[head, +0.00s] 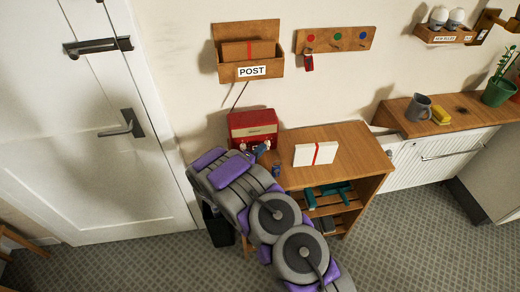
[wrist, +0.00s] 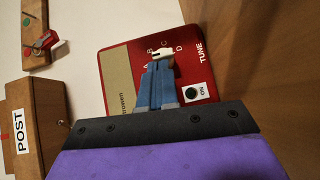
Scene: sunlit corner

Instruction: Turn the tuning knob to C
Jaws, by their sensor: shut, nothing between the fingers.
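The red radio (head: 252,124) stands at the left end of the wooden table, against the wall. In the wrist view its red face (wrist: 118,58) fills the middle, with a tuning scale lettered A to D and the word TUNE. The pale tuning knob (wrist: 163,57) is mostly hidden behind my fingers, so I cannot tell its exact setting. My gripper (wrist: 158,70) has blue fingers, shut and empty, with the tips at the knob. I cannot tell whether they touch it. In the head view my gripper (head: 262,149) is in front of the radio.
A white box with a red band (head: 316,154) lies on the table (head: 355,141). The POST box (head: 249,71) and a key rack (head: 335,40) hang on the wall above.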

